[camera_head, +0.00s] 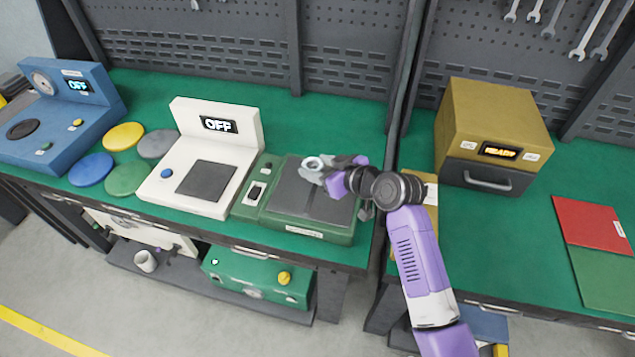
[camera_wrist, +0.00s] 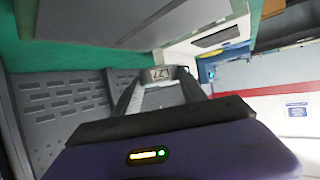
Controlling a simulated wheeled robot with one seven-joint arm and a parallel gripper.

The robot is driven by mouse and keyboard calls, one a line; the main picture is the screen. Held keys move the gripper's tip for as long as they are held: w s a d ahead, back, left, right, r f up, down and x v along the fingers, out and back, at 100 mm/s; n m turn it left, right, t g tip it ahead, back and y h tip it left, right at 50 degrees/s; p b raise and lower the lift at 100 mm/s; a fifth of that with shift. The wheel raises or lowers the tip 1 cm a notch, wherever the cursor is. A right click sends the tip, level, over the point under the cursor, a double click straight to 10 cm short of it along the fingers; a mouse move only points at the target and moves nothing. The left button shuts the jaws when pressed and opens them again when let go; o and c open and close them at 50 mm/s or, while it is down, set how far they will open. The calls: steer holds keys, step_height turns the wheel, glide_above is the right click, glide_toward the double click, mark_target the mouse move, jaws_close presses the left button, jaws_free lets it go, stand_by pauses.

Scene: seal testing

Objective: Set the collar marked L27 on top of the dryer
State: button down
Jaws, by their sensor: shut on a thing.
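A light grey ring-shaped collar (camera_head: 313,162) is in my gripper (camera_head: 328,168), over the dark top of the green machine (camera_head: 320,232). My gripper is shut on it. In the wrist view, the collar (camera_wrist: 165,73) shows between the fingertips, with a small tag that seems to read L27, tilted in the picture. I cannot tell whether the collar touches the machine's top or hangs just above it. The labels on the machines are too small to read, so I cannot tell for sure which one is the dryer.
A white machine (camera_head: 219,140) and a blue machine (camera_head: 65,115), both showing OFF, stand left on the green bench, with several coloured discs (camera_head: 123,136) between them. A yellow box with a drawer (camera_head: 492,120) stands right, beside red (camera_head: 590,222) and green (camera_head: 605,278) sheets.

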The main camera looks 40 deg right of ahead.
mark_target(318, 191)
steer(key=shift+f, duration=3.2)
steer(key=shift+f, duration=0.15)
steer(key=c, duration=0.6)
jaws_free()
steer(key=shift+c, duration=0.2)
